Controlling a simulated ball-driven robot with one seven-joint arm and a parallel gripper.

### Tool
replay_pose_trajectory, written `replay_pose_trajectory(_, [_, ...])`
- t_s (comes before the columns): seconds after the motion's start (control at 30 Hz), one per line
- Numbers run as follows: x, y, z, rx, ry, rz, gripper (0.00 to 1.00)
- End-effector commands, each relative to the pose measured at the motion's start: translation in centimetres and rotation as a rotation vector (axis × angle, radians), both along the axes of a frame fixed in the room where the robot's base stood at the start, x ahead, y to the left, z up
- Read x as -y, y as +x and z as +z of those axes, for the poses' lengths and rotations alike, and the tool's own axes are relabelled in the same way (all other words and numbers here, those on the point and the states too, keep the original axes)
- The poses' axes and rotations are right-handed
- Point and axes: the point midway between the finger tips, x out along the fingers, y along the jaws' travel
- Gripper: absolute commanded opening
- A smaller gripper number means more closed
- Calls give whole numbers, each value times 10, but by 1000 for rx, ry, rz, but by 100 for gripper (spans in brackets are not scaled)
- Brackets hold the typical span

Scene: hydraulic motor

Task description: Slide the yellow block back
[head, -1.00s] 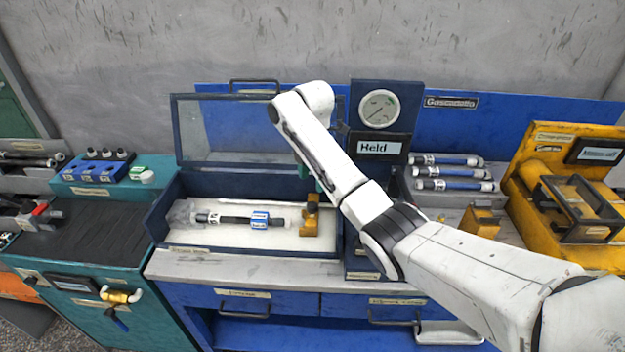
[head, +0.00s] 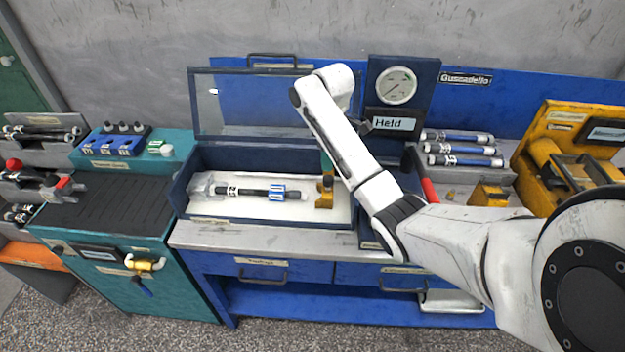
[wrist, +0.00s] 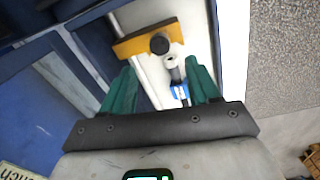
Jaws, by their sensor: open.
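The yellow block (head: 325,197) stands at the right end of the white bed in the open blue box, close to the end of a dark rod with a blue-and-white sleeve (head: 277,192). In the wrist view the yellow block (wrist: 150,38) is a wide bar with a dark round knob, beyond my fingertips. My gripper (head: 327,163) shows as a bit of green finger just above the block, partly hidden by my arm. In the wrist view my gripper (wrist: 160,80) has its two green fingers apart with nothing held between them. Contact with the block cannot be told.
The box's clear lid (head: 250,104) stands raised behind. A gauge panel marked Held (head: 397,95) rises right of the box. A red handle (head: 428,190) and another yellow block (head: 488,195) are further right. A teal cabinet (head: 110,200) stands left.

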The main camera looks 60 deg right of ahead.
Motion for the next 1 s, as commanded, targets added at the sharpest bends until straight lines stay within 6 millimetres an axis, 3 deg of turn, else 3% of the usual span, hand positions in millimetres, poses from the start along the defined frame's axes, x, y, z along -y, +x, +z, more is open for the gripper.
replay_pose_trajectory(0.6, [3, 1, -92, -3, 1, 3, 61])
replay_pose_trajectory(1.0, [3, 1, -105, 0, 0, 5, 61])
